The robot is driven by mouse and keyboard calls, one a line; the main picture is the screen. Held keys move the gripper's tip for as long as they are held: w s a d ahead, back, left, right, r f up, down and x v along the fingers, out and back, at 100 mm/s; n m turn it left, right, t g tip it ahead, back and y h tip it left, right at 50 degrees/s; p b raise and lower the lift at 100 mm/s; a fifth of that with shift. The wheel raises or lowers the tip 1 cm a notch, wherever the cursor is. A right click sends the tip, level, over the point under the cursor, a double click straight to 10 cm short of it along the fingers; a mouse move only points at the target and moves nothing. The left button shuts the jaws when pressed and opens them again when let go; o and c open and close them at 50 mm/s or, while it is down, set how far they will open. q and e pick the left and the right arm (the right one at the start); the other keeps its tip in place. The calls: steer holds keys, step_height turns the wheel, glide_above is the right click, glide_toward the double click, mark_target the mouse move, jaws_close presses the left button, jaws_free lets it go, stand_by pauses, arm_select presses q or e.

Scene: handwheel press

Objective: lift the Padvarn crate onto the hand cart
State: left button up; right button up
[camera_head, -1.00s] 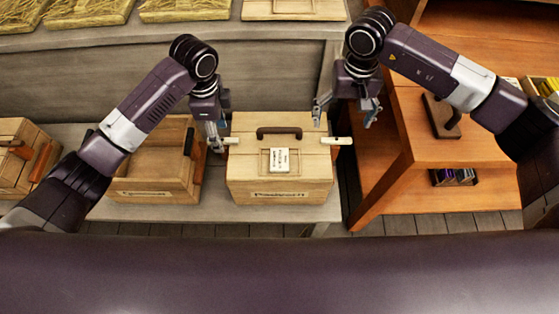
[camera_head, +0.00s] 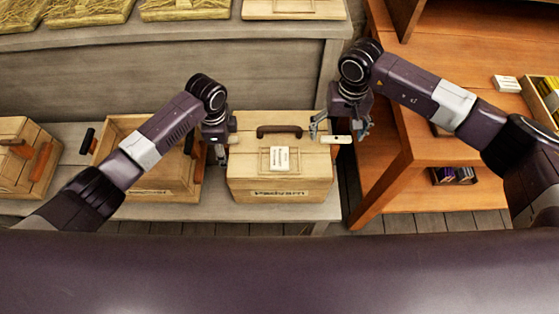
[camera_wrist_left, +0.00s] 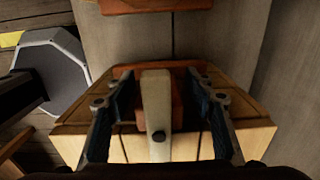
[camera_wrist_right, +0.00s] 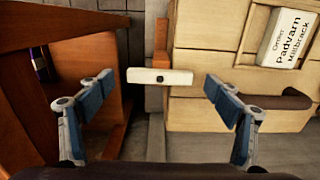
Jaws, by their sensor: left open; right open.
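The Padvarn crate (camera_head: 279,173) is a pale wooden box with a dark top handle, a white card on its lid and a pale grip on its right side. It stands upright on the grey bench. My left gripper (camera_head: 219,156) is at its left side; in the left wrist view the open fingers (camera_wrist_left: 158,120) stand either side of a pale grip bar (camera_wrist_left: 156,98). My right gripper (camera_head: 340,132) is open at the right grip (camera_head: 337,139). In the right wrist view the pale grip (camera_wrist_right: 160,76) lies between the spread fingers, apart from both. I cannot identify the hand cart.
An open wooden crate (camera_head: 150,195) stands close to the left, partly behind my left arm. Another crate (camera_head: 22,165) is further left. An orange wooden shelf unit (camera_head: 440,150) stands close on the right. A grey raised ledge (camera_head: 170,62) runs behind.

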arm_select(q)
steer(key=shift+f, duration=0.75)
arm_select(e)
steer(key=shift+f, duration=0.5)
arm_select(q)
steer(key=shift+c, duration=0.2)
steer(key=c, duration=1.2)
arm_select(e)
steer(key=c, duration=1.3)
arm_select(q)
jaws_close()
arm_select(e)
steer(key=c, duration=0.9)
arm_select(q)
steer(key=shift+w+r, duration=0.2)
arm_select(e)
steer(key=shift+w+r, duration=0.2)
